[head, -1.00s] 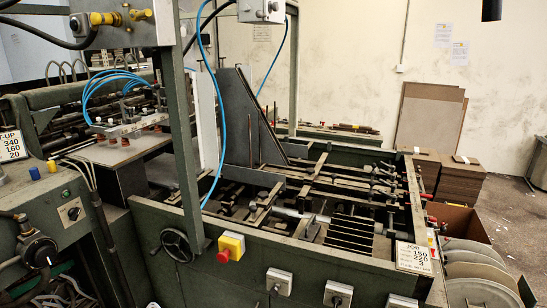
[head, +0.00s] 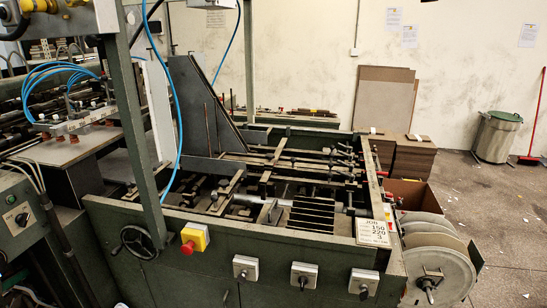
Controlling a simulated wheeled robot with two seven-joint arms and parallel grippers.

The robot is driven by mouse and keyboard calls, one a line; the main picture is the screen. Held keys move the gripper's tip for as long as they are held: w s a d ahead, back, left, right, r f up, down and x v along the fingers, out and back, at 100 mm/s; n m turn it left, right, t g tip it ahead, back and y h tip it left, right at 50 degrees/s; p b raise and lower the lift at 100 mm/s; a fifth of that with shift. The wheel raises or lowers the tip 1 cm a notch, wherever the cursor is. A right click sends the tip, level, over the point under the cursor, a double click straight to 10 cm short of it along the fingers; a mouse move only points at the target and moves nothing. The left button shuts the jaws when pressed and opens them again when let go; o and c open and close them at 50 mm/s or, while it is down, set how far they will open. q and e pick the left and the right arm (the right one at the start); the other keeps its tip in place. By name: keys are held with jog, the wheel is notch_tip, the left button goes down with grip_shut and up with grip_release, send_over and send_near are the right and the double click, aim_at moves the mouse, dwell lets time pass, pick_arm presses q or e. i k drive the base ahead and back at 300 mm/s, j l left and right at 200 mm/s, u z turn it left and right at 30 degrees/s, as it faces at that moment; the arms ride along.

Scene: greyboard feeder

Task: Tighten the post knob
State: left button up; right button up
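The greyboard feeder (head: 250,250) is a green machine with an open bed of rails, rods and clamps. Several small dark knobs and clamp heads stand on the bed, among them a dark upright post (head: 349,192) at its right part. I cannot tell which of them is the post knob; they are too small. A tall grey angled plate (head: 200,115) rises at the back left of the bed. Neither of my grippers shows in the head view.
A red stop button on a yellow box (head: 195,238), several rotary switches (head: 246,268) and a handwheel (head: 138,242) sit on the front. A job card (head: 372,232) stands at the right corner. Large discs (head: 438,262) stick out at right. Floor is open beyond, near a bin (head: 496,136).

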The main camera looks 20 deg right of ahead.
aim_at(269, 156)
jog(key=l+u, duration=0.25)
jog(key=l, duration=0.4)
jog(key=k+l+u, duration=0.1)
jog(key=l+u, duration=0.15)
jog(key=l, duration=0.4)
